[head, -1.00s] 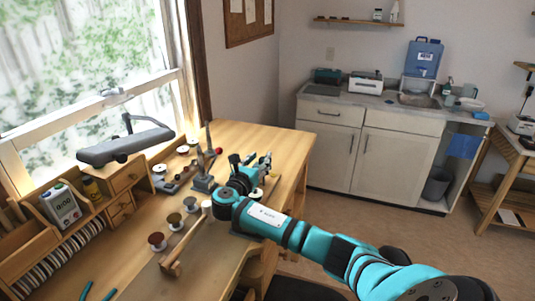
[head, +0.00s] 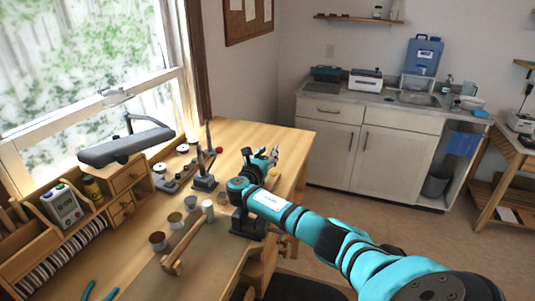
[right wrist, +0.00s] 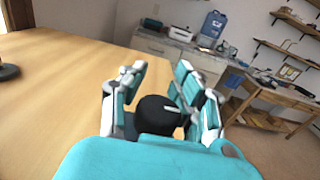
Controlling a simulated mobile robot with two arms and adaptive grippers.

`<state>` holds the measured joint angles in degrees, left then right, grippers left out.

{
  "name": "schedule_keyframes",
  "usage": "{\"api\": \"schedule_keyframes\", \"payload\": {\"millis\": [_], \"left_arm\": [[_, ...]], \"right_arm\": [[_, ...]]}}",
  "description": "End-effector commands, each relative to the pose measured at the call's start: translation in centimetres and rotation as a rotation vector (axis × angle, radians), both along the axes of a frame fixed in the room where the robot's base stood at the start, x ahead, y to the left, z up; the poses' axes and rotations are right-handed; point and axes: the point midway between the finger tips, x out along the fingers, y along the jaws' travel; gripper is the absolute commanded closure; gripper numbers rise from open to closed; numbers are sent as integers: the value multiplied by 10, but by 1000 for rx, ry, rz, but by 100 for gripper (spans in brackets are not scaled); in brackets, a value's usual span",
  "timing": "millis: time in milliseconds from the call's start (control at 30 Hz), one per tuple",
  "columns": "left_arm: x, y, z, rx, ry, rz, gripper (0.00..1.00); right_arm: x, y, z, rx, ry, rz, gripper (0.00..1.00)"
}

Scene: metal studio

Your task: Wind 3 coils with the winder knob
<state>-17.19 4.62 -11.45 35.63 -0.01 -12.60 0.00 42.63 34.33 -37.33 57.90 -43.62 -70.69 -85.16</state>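A low dark device (head: 172,184) with a small crank-like part lies on the far part of the wooden bench. A small red knob (head: 219,150) shows at its right end; I cannot tell for sure whether it is the winder knob. A dark upright post on a block base (head: 204,182) stands in front of it. No wound coil can be made out. My right gripper (head: 268,160) is over the bench's right part, right of the red knob and apart from it. In the right wrist view its fingers (right wrist: 160,72) are spread, with no object clearly held.
A black block (head: 247,223) sits at the bench edge under my right arm.

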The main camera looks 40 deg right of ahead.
Motion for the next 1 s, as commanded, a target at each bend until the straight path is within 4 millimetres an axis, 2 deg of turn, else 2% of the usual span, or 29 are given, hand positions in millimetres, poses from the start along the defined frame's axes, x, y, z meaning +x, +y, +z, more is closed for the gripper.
{"api": "schedule_keyframes", "payload": {"millis": [33, 200, 667, 867, 1000], "left_arm": [[0, 0, 0, 0, 0, 0, 0], [0, 0, 0, 0, 1, 1, 0], [-1, 0, -4, 0, 2, 1, 0], [-1, 0, -14, 0, 2, 0, 0], [-1, 0, -28, 0, 2, 0, 0]], "right_arm": [[0, 0, 0, 0, 0, 0, 78], [0, 0, 0, 0, 0, 0, 100], [0, 1, -1, 3, -1, -25, 100], [-3, 0, -3, 4, -3, -122, 100], [-6, -1, -4, 3, -2, -223, 100]]}}
